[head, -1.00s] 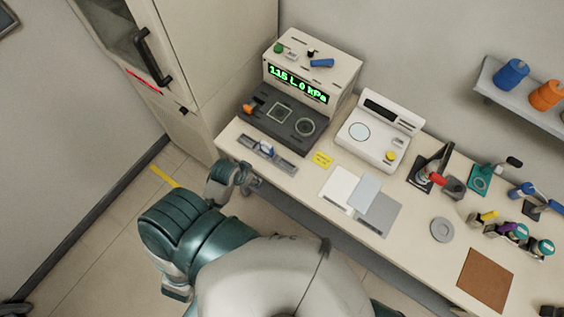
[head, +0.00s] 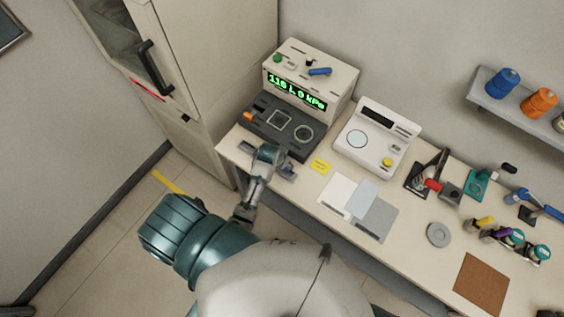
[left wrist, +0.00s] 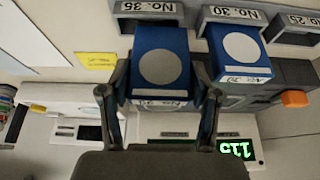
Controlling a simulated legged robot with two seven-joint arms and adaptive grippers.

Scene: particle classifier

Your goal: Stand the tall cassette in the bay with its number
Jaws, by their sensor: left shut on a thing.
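My left gripper (head: 268,152) is over the numbered rack at the desk's left front. In the left wrist view its two fingers (left wrist: 160,95) are shut on a blue cassette (left wrist: 160,38) with a grey disc on its face; the number on its lower label is hard to read. A second blue cassette (left wrist: 240,75) stands to its right, apart from the fingers. Bay labels read No. 35 (left wrist: 147,7), No. 30 (left wrist: 228,13) and No. 25 (left wrist: 303,20). I cannot tell whether the held cassette rests in a bay. My right gripper is not in view.
The dark classifier base (head: 255,125) with its lit display (head: 296,89) stands just behind the rack. A yellow note (head: 320,167) and a white instrument (head: 375,138) lie to the right. A tall cabinet (head: 205,70) stands at the left.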

